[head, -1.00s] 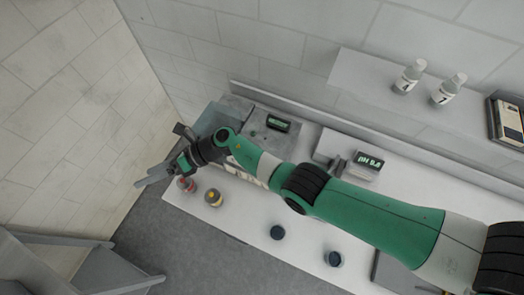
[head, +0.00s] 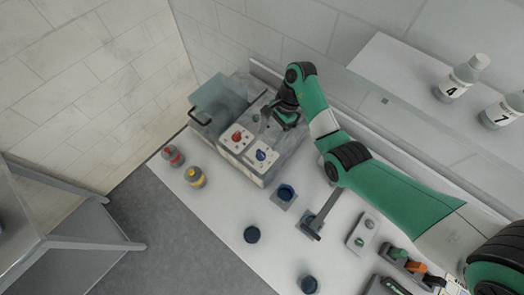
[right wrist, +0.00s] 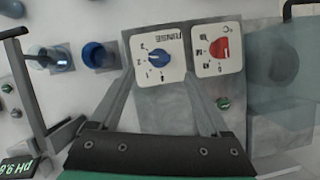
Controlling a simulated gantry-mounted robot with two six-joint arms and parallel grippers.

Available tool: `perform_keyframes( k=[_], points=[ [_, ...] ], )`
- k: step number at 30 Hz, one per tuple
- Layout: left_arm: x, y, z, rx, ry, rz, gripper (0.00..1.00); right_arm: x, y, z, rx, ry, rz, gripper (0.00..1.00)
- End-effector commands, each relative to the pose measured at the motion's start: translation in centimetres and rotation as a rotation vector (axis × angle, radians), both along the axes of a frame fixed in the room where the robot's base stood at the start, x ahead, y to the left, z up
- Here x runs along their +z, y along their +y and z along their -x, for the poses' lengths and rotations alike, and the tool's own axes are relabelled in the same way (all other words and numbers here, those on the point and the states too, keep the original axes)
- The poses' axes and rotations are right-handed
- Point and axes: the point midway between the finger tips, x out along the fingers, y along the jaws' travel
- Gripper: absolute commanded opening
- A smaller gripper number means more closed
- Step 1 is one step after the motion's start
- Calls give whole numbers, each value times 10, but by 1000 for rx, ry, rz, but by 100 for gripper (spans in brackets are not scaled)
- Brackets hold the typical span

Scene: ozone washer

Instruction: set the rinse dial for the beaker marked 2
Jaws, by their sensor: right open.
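The washer (head: 282,155) has two dial plates on its front. The blue rinse dial (right wrist: 158,58) sits on the plate marked RINSE in the right wrist view; it also shows in the head view (head: 261,155). A red dial (right wrist: 220,47) is on the neighbouring plate. My right gripper (right wrist: 157,80) is open and empty, its fingers spread on either side of the blue dial's line in the wrist view, apart from it. A small beaker with blue contents (head: 286,192) stands on a square pad beside the washer. I cannot read a 2 on any beaker. My left gripper is not in view.
A clear lid (head: 220,98) with a dark handle is at the washer's left. Red-capped (head: 172,156) and yellow-capped (head: 195,176) bottles stand on the bench's left. A grey stand (head: 316,222) is right of the beaker. Bottles marked 4 (head: 461,77) and 7 (head: 503,110) stand on the shelf.

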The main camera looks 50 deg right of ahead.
Motion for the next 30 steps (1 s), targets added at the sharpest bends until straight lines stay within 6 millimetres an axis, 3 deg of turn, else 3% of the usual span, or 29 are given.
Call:
perform_keyframes(
  k=[3,9,21,30],
  points=[
    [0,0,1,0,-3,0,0,-27,12,-1,3,6,-1,80],
    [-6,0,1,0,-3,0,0,-61,26,-4,2,5,-2,80],
    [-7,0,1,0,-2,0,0,-72,30,-6,2,1,0,80],
    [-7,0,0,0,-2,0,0,-72,30,-6,1,3,-1,26]
  ],
)
